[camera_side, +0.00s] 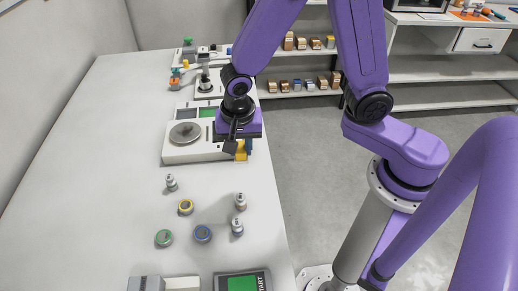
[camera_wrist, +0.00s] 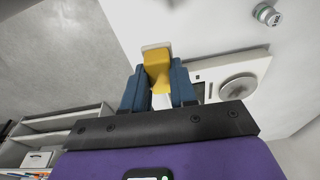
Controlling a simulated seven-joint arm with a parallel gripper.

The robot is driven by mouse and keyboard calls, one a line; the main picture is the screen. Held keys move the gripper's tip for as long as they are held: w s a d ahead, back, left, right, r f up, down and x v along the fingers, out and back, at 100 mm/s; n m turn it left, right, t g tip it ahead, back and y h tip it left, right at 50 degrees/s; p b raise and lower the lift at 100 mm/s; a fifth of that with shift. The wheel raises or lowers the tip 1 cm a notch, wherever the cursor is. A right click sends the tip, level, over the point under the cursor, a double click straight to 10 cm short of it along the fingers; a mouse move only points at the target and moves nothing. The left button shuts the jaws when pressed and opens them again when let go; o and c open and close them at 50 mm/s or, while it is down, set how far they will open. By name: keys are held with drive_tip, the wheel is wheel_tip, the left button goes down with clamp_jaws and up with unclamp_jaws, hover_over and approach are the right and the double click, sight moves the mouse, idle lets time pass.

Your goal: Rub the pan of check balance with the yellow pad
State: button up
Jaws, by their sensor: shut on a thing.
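The yellow pad (camera_wrist: 157,72) is held between the two blue fingers of my gripper (camera_wrist: 158,66) in the wrist view, with a pale edge at its far end. In the side view my gripper (camera_side: 236,147) and the yellow pad (camera_side: 241,152) are at the right edge of the table, beside a white balance (camera_side: 207,152). The balance has a round grey pan (camera_side: 185,133) and a green display. The pan (camera_wrist: 238,88) also shows in the wrist view, to the right of my fingers and apart from the pad. I cannot read a label naming it the check balance.
Several small weights or bottles, such as one (camera_side: 171,183), and colored rings (camera_side: 203,234) lie on the white table (camera_side: 110,200) nearer the camera. Another device (camera_side: 205,87) stands farther back. A unit with a green START screen (camera_side: 242,284) is at the front.

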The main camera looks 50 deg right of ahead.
drive_tip(key=w+d, duration=0.2)
drive_tip(key=w, duration=1.2)
drive_tip(key=w+d, duration=0.3)
drive_tip(key=w, duration=1.2)
drive_tip(key=shift+s+f, duration=0.2)
drive_tip(key=shift+f, duration=2.9)
drive_tip(key=shift+s+a+f, duration=0.15)
drive_tip(key=shift+a+f, duration=0.1)
drive_tip(key=shift+f, duration=0.55)
drive_tip(key=shift+s+a, duration=2.3)
drive_tip(key=shift+s, duration=0.05)
drive_tip(key=shift+w+d, duration=2.35)
drive_tip(key=shift+d, duration=0.05)
drive_tip(key=shift+w+d, duration=0.1)
drive_tip(key=shift+d, duration=0.2)
drive_tip(key=shift+s+a, duration=2.5)
drive_tip(key=shift+s, duration=0.1)
drive_tip(key=shift+w+d, duration=2.4)
drive_tip(key=shift+d, duration=0.05)
drive_tip(key=shift+w+r, duration=0.1)
drive_tip(key=shift+r, duration=1)
wheel_tip(320, 180, up, 6)
drive_tip(key=shift+f, duration=0.1)
